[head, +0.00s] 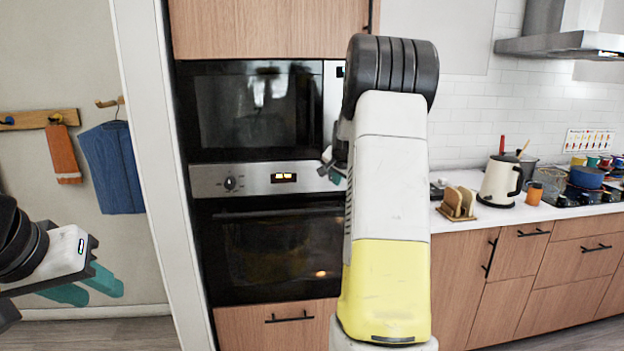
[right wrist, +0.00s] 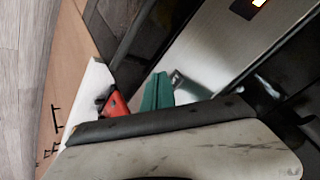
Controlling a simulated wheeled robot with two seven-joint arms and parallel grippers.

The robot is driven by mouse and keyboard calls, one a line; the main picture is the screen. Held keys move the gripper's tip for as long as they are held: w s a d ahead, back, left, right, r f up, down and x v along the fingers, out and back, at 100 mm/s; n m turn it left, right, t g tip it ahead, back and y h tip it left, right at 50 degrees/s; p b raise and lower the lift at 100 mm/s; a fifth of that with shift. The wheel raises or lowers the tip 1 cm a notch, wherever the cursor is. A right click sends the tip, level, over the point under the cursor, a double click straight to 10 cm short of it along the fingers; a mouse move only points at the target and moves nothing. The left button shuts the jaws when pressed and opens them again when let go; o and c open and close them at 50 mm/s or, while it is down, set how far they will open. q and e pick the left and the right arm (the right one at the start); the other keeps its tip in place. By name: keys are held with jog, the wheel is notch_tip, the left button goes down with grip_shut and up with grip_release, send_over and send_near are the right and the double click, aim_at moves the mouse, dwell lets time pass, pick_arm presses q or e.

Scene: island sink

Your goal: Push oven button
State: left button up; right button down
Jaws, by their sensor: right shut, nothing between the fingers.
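The built-in oven (head: 280,250) has a steel control panel (head: 257,178) with a round dark knob (head: 230,183) at its left and a lit display (head: 283,177) in the middle. The panel's right end is hidden behind my right arm. My right gripper (head: 333,174) is in front of the panel, right of the display, partly covered by the arm. It is shut and empty. In the right wrist view its teal fingers (right wrist: 157,92) are close to the steel panel; I cannot tell whether they touch it. No separate button shows clearly. My left gripper (head: 86,287) is open and empty, lower left, away from the oven.
A microwave (head: 258,110) is above the oven, and a wooden drawer (head: 275,325) is below it. A white wall edge (head: 165,190) stands between my left gripper and the oven. On the right counter are a toast rack (head: 458,203), a kettle (head: 500,182) and a stove (head: 590,195).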

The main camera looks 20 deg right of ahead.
jog(key=s, duration=0.3)
jog(key=s+a, duration=0.1)
jog(key=s, duration=0.1)
jog(key=shift+s+a, duration=0.2)
jog(key=shift+s, duration=0.2)
